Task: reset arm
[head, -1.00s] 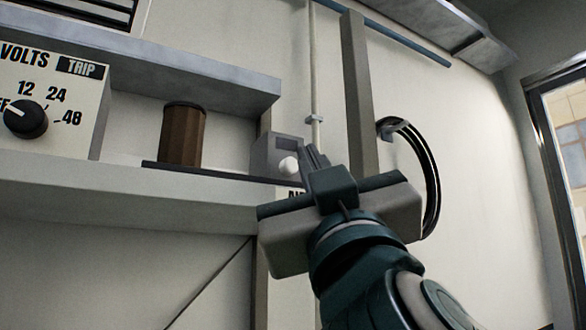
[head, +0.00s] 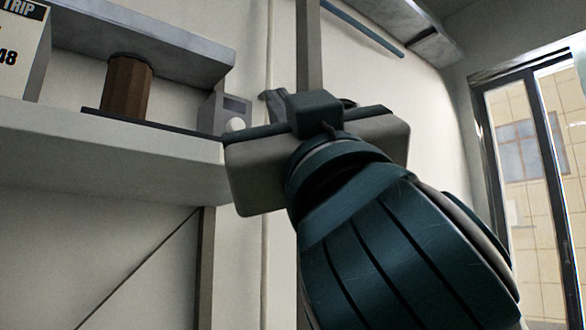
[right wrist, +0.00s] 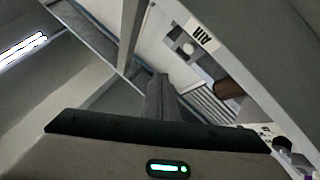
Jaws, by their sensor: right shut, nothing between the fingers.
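My right gripper (head: 273,100) is in the middle of the head view, in front of the wall and to the right of the shelf. Its fingers are together with nothing between them; they also show in the right wrist view (right wrist: 160,88). My right arm comes up from the lower right behind it. A small grey box with a white knob (head: 225,115) stands at the shelf's right end, just left of the gripper in the picture. My left gripper is not in view.
A shelf (head: 120,155) runs along the left with a brown cylinder (head: 127,88) and a voltage panel (head: 25,50) on it. A vertical post (head: 309,50) stands behind the gripper. A window (head: 530,170) is at the right. The wall (head: 430,120) between is clear.

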